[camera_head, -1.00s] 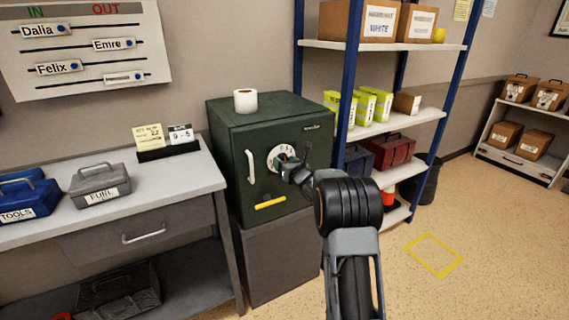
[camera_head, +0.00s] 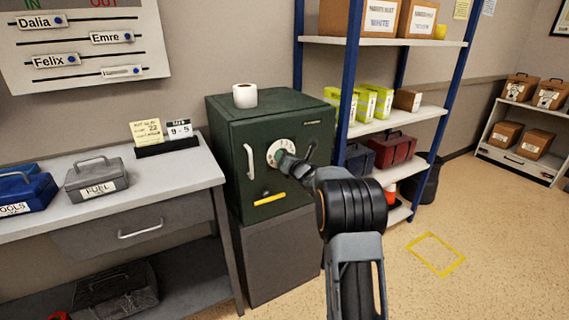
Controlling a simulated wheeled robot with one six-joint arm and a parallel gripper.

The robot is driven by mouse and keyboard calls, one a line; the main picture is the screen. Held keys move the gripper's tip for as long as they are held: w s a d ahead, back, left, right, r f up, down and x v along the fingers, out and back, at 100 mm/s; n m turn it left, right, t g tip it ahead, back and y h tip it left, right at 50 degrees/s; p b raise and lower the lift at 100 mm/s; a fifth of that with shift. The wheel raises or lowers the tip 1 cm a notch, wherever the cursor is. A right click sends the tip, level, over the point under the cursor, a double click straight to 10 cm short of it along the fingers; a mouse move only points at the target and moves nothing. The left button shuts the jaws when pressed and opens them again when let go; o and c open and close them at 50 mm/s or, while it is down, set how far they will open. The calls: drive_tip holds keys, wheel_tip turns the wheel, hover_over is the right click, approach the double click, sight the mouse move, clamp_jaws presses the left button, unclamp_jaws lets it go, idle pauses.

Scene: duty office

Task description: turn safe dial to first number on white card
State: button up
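A dark green safe (camera_head: 255,185) stands on a grey cabinet. Its white numbered dial (camera_head: 272,152) is on the front door, partly hidden by my gripper. My gripper (camera_head: 284,159) is at the dial, seen from behind; I cannot tell whether its fingers are open, shut, or touching the dial. A white card (camera_head: 180,129) reading "9 - 5" stands in a black holder on the desk, left of the safe. A pale yellow card (camera_head: 147,132) beside it shows "22" under a smaller, hard-to-read line.
The safe has a white handle (camera_head: 249,162), a yellow bar (camera_head: 270,199) low on its door, and a paper roll (camera_head: 245,96) on top. A blue-post shelf (camera_head: 400,127) stands close right of my arm. The grey desk (camera_head: 160,190) is at left.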

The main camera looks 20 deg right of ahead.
drive_tip(key=n+p, duration=1.4)
drive_tip(key=n, duration=0.7)
idle(2.8)
idle(0.4)
drive_tip(key=o, duration=0.9)
